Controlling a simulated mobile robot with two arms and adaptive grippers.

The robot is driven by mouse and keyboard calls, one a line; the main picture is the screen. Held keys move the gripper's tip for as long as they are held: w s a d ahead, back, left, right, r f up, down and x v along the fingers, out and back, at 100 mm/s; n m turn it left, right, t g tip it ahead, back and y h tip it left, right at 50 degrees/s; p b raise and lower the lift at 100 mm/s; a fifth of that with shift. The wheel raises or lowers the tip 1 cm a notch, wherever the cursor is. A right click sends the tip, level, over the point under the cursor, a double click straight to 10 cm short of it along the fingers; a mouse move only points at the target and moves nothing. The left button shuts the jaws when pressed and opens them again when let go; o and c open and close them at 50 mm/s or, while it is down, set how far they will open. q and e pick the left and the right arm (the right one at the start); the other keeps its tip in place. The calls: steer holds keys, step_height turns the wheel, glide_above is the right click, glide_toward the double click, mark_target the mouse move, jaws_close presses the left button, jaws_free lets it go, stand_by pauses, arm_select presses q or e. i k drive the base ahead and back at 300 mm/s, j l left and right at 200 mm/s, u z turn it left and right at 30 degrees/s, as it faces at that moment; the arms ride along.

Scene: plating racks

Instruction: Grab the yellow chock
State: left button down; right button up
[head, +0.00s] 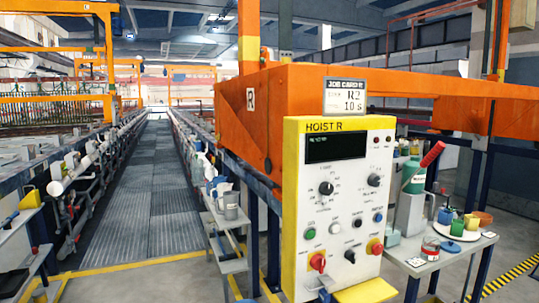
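A small yellow wedge-shaped piece (29,199), which looks like the yellow chock, sits at the far left in the head view, on top of the grey side shelf (14,222). It is small in the picture and its exact shape is hard to make out. Neither of my grippers can be made out in the head view, so nothing is seen touching the yellow piece.
A yellow-edged hoist control panel (338,205) stands close in front, under an orange beam (390,88). A cluttered side table (440,258) is at right. A grey walkway (150,190) runs clear into the distance between tank lines. A small shelf (228,226) stands beside it.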

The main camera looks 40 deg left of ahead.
mark_target(33, 200)
steer(key=u, duration=2.95)
steer(key=i+l+z, duration=0.2)
steer(key=i, duration=0.25)
steer(key=i+z, duration=0.2)
steer(key=i, duration=0.3)
steer(key=i+z, duration=0.15)
steer(key=i, duration=1.5)
steer(key=i+l+u, duration=0.1)
steer(key=i+u, duration=0.2)
steer(key=i, duration=0.25)
steer(key=i+l+u, duration=0.25)
steer(key=i, duration=0.25)
steer(key=i+l+u, duration=0.3)
steer(key=i, duration=0.2)
